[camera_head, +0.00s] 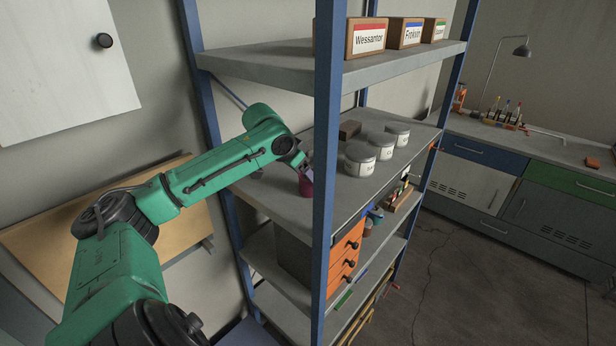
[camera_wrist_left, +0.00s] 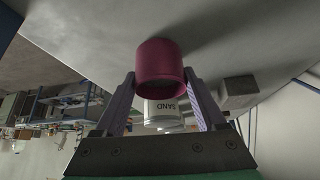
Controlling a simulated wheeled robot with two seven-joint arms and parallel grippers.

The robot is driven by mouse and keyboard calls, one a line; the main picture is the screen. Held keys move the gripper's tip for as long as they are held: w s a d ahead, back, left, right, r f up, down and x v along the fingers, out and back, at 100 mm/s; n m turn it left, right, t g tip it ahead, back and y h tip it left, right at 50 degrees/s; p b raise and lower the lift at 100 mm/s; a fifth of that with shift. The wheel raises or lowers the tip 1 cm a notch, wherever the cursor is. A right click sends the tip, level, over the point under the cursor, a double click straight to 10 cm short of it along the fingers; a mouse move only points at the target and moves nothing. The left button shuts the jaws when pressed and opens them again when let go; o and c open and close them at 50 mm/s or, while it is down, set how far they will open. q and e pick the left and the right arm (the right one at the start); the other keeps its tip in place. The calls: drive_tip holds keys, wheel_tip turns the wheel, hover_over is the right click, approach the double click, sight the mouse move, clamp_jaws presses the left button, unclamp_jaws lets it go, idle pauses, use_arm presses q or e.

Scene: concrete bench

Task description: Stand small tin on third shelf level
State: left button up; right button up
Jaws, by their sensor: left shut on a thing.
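The small tin (camera_head: 306,187) is dark red and cylindrical. My left gripper (camera_head: 302,166) is shut on it, with a finger on each side; the wrist view shows the tin (camera_wrist_left: 160,62) between the fingertips (camera_wrist_left: 160,76). The tin is upright or close to it, at the near-left part of the grey shelf level (camera_head: 272,194) that carries the white jars. A shadow lies close to it on the shelf, but I cannot tell whether its base touches. My right gripper is out of view.
Several white-lidded jars (camera_head: 360,160) and a dark block (camera_head: 349,129) stand farther back on this level. A blue upright (camera_head: 327,130) rises just right of the tin. The upper shelf (camera_head: 290,62) holds labelled boxes. Orange drawers (camera_head: 345,262) sit below.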

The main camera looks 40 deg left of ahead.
sight(301, 179)
use_arm(q)
drive_tip(key=shift+f, duration=0.1)
drive_tip(key=o, duration=1.5)
drive_tip(key=shift+r, duration=0.2)
drive_tip(key=b+v, duration=0.3)
drive_tip(key=shift+s+r+b, duration=0.1)
drive_tip(key=shift+s+b, duration=0.15)
drive_tip(key=shift+b, duration=0.1)
drive_tip(key=b+v, duration=0.1)
drive_tip(key=v, duration=0.7)
drive_tip(key=shift+r, duration=0.35)
